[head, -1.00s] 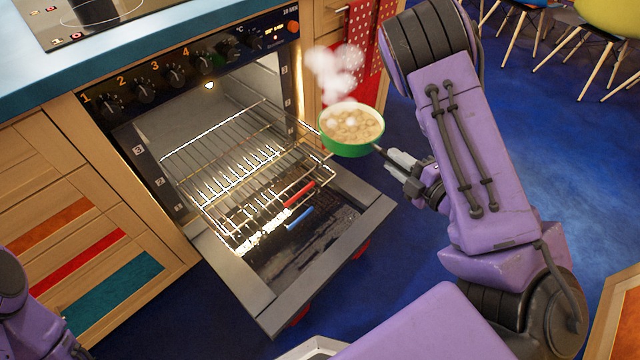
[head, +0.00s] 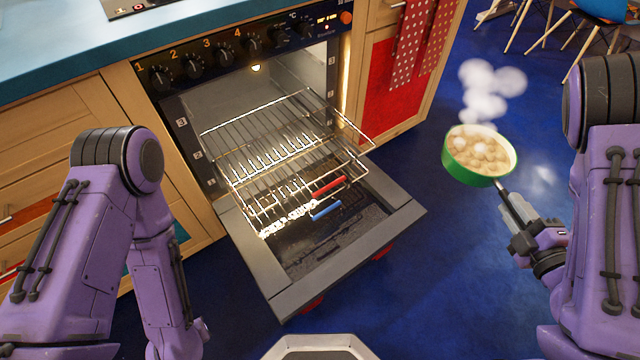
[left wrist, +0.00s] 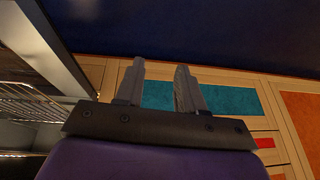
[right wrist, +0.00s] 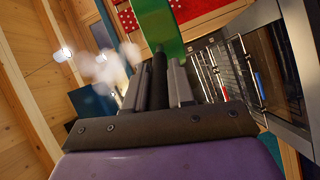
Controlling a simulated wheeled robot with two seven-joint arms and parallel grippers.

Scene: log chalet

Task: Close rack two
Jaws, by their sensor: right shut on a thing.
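The oven (head: 215,100) stands with its door (head: 255,262) folded down. A wire rack (head: 352,133) sticks out of the oven over the door; it is pulled partly out. A red bar (head: 328,186) and a blue bar (head: 326,209) show low at the front, below the rack's edge; I cannot tell what they belong to. My right gripper (head: 517,222) is shut on the handle of a green pan (head: 465,172), held right of the oven, clear of the door. My left gripper (left wrist: 160,68) is open and empty, with the rack at the left edge of the left wrist view.
Steam rises from the pan, which holds pale round food. Wooden cabinets (head: 45,130) flank the oven under a blue counter (head: 60,60). Dotted red towels (head: 408,45) hang to its right.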

